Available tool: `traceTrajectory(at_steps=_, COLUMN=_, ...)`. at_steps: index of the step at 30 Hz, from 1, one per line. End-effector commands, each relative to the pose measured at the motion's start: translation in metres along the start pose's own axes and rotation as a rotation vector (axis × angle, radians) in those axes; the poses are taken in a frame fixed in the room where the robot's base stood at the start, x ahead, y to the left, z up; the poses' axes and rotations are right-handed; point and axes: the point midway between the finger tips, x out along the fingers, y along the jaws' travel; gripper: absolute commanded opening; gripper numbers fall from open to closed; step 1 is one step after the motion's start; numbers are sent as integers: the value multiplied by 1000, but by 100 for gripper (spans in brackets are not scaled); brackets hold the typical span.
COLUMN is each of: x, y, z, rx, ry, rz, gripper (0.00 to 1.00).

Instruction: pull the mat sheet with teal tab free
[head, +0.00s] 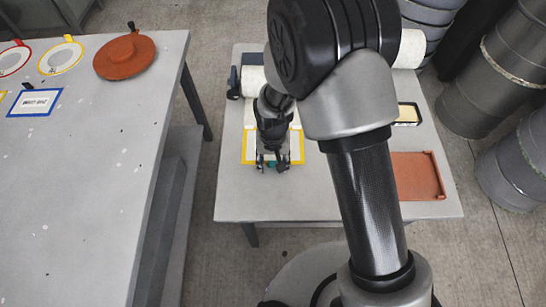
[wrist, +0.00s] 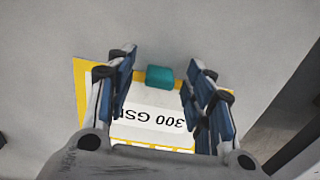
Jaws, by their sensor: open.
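The mat sheet (head: 250,115) is white and runs from the roll towards the front of the right-hand table, into a yellow-framed area (head: 246,150). Its teal tab (wrist: 159,77) shows between my fingers in the wrist view, at the sheet's front end beside a white "300 GSM" label (wrist: 150,122). My gripper (head: 273,164) points down over the tab and hides most of it in the head view. The gripper (wrist: 162,64) is open in the wrist view, a finger on either side of the tab with visible gaps. I cannot tell the exact height of the fingertips.
A white roll (head: 253,80) lies behind my gripper; another roll end (head: 411,48) shows further right. Drums (head: 495,75) stand beyond. Bare tabletop (head: 235,190) lies in front. Another table (head: 80,180) stands left.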

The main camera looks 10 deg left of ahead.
Motion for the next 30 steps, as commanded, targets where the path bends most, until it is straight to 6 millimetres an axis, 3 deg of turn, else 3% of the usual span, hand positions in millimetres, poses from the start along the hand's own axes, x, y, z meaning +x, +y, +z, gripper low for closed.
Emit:
traceTrajectory(at_steps=9, x=2, y=0, z=0, rx=0, ry=0, rz=0, gripper=47)
traceTrajectory(at_steps=30, x=1, y=0, z=0, rx=0, ry=1, rz=0, gripper=1)
